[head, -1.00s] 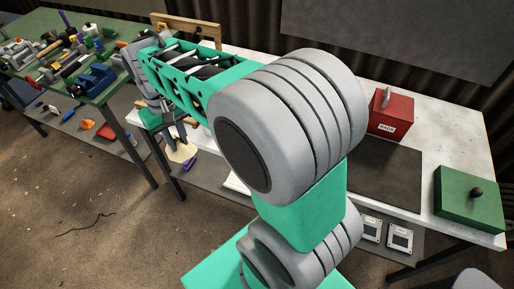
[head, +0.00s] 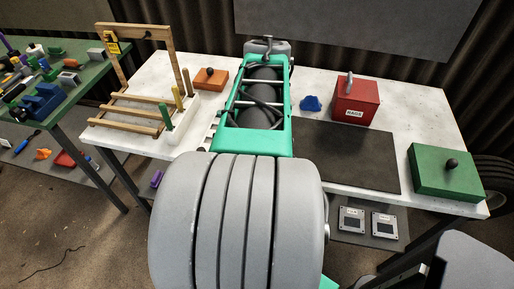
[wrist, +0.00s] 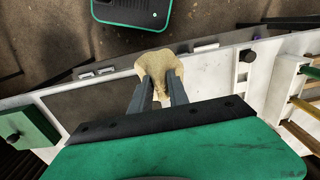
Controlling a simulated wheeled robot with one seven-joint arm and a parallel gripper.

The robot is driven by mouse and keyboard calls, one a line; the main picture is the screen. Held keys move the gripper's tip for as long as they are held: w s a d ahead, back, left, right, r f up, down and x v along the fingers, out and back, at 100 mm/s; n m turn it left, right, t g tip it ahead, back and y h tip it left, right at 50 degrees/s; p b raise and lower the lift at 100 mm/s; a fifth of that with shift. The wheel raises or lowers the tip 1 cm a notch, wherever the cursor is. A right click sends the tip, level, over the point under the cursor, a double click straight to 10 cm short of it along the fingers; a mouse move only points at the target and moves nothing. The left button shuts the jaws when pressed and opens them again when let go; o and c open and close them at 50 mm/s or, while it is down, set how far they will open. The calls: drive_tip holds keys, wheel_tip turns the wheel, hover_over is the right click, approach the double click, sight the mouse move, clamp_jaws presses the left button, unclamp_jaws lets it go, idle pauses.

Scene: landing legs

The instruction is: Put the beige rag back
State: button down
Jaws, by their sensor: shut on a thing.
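The beige rag (wrist: 158,63) hangs bunched in my gripper (wrist: 159,92), with both fingers shut on it, in the wrist view. It is held above the white table. In the head view my arm hides the gripper and the rag. A red box (head: 354,105) labelled "RAGS", with a grey handle on top, stands at the back of the table, right of my arm. It appears closed. A crumpled blue thing (head: 311,103), perhaps another rag, lies just left of the red box.
A dark mat (head: 345,155) covers the table's middle. A green box (head: 458,172) with a black knob stands at the right end. A wooden frame (head: 130,100) and an orange block (head: 211,78) are on the left. A cluttered green table (head: 88,75) is farther left.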

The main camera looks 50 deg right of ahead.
drive_tip(key=w+d+f+p, duration=0.2)
drive_tip(key=w+d+f, duration=0.7)
drive_tip(key=w+f, duration=0.1)
drive_tip(key=shift+d+p, duration=0.35)
drive_tip(key=shift+d, duration=0.05)
wheel_tip(320, 180, down, 3)
drive_tip(key=shift+r, duration=0.15)
drive_tip(key=shift+f, duration=0.3)
drive_tip(key=c, duration=1.3)
unclamp_jaws()
drive_tip(key=shift+o, duration=0.2)
drive_tip(key=shift+r, duration=0.1)
